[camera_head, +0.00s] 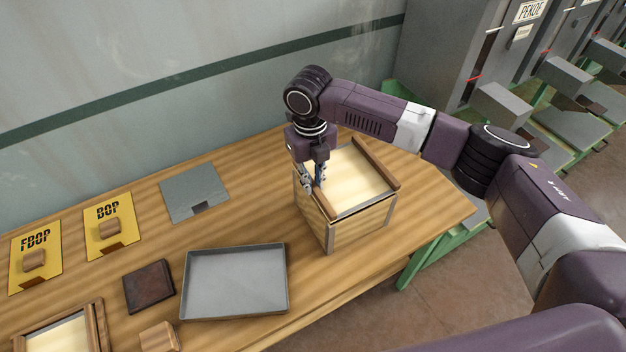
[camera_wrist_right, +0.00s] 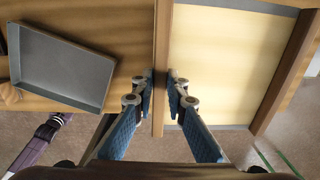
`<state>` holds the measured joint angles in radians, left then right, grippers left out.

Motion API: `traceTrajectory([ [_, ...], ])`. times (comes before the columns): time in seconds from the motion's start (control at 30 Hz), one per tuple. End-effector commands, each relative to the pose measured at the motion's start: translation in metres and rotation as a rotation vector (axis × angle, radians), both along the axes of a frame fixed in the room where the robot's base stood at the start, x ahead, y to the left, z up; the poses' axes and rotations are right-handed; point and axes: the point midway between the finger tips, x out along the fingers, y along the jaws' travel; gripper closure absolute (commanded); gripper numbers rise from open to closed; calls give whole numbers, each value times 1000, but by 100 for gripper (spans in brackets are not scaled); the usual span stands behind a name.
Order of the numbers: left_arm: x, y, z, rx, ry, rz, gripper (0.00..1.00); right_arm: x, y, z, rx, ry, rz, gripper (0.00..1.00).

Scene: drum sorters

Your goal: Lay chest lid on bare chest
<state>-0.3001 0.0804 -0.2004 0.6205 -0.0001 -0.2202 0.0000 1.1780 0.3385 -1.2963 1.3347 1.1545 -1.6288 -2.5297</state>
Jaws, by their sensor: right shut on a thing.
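The chest (camera_head: 357,227) is a wooden box with grey corner edges near the right end of the table. The chest lid (camera_head: 362,182), a cream panel with grey edging and two brown wooden battens, lies over its top. I cannot tell whether it sits fully down. My right gripper (camera_head: 313,182) is shut on the lid's left batten. In the right wrist view the gripper (camera_wrist_right: 161,82) has a blue-padded finger on each side of the batten, and the lid's cream panel (camera_wrist_right: 220,60) spreads to the right. My left gripper is not visible.
A grey tray (camera_head: 235,283) lies left of the chest, beside a dark brown block (camera_head: 148,286). Another battened cream panel (camera_head: 57,337) is at the lower left. Yellow cards (camera_head: 109,222) and a grey plate (camera_head: 194,190) lie toward the wall. Grey machines (camera_head: 470,60) stand behind right.

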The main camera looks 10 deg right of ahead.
Motion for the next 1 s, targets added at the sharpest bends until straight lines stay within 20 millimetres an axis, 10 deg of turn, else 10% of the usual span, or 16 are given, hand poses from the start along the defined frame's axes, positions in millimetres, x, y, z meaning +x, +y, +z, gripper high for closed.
traceTrajectory([
  [0.77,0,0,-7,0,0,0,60,0,0,-17,-1,-1,0,100],
  [0.8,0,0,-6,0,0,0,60,0,0,-16,-1,-1,0,84],
  [1.0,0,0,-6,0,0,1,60,0,0,-16,-1,-1,0,67],
])
